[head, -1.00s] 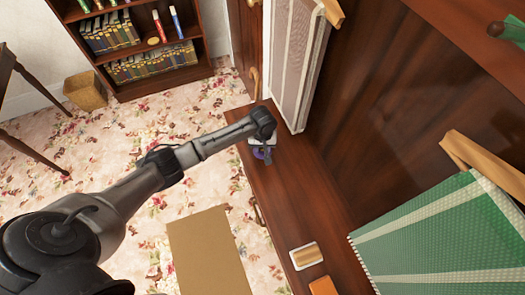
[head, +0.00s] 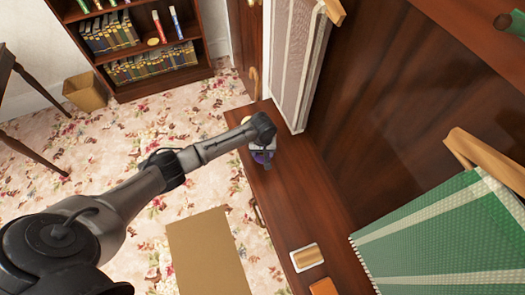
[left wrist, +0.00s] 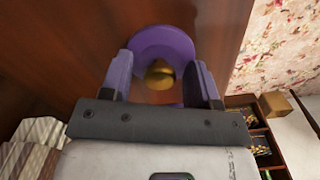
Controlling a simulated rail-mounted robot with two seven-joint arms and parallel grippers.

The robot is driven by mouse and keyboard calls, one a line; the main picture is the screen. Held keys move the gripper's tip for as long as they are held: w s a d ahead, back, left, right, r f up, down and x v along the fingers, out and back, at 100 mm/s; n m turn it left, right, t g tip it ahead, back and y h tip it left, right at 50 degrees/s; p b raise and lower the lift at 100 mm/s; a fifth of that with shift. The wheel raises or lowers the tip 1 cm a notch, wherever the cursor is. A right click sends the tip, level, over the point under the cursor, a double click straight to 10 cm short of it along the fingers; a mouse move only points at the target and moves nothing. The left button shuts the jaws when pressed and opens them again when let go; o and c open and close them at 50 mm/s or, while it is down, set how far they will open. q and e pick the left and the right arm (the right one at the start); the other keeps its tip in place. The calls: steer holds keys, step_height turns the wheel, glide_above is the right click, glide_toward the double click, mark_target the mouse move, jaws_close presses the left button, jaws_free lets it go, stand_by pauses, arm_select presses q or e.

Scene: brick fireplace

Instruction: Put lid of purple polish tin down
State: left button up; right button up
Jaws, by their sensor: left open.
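A round purple tin piece (left wrist: 163,42) with a brass-coloured middle (left wrist: 160,74) shows in the left wrist view, over the brown wooden bench top. I cannot tell whether it is the lid, the tin or both together. My left gripper (left wrist: 161,82) is open, with one finger on each side of the brass-coloured part. Whether the fingers touch anything is unclear. In the head view, my left gripper (head: 263,157) is low over the far part of the bench, and a bit of purple shows there, mostly hidden by my wrist. My right gripper is out of view.
The long wooden bench top (head: 290,195) has free room towards the front. A small pale-edged block (head: 306,257) and an orange block (head: 323,287) lie near its front end. A green striped cloth (head: 440,240) hangs at right, and a pale cloth (head: 298,60) hangs behind the gripper.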

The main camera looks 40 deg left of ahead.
arm_select(q)
step_height(320, 180, up, 12)
steer(key=p, duration=0.3)
steer(key=s+d+f+m+t+h, duration=0.1)
steer(key=s+d+f+m, duration=0.2)
steer(key=s+d, duration=0.4)
steer(key=s+d+f+m+t, duration=0.1)
steer(key=s+d+f+m, duration=0.3)
steer(key=s, duration=0.6)
steer(key=s+r+m, duration=0.1)
steer(key=s+r, duration=0.2)
steer(key=s, duration=0.4)
steer(key=s+r+m+t, duration=0.1)
steer(key=s+r+m, duration=0.1)
steer(key=s, duration=0.5)
steer(key=shift+r+t+y, duration=0.3)
steer(key=shift+r+y, duration=0.1)
steer(key=shift+r, duration=0.3)
